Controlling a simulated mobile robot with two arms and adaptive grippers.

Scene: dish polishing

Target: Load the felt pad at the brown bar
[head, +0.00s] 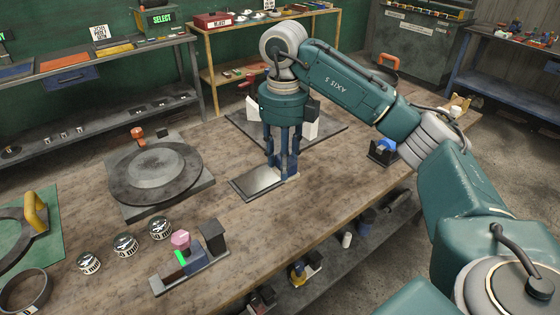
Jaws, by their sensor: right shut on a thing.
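My right gripper (283,172) points straight down at the right end of a flat grey metal plate (255,183) on the wooden bench. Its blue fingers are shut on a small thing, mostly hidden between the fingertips. I cannot tell whether this is the felt pad. No brown bar can be made out clearly. My left gripper is not in view.
A round dark turntable (155,172) stands left of the plate. Several patterned metal knobs (125,245) and a small rack (190,262) with pink, green and blue pieces are at the front. White blocks (309,121) stand behind my gripper. Bare bench (330,205) lies right of the plate.

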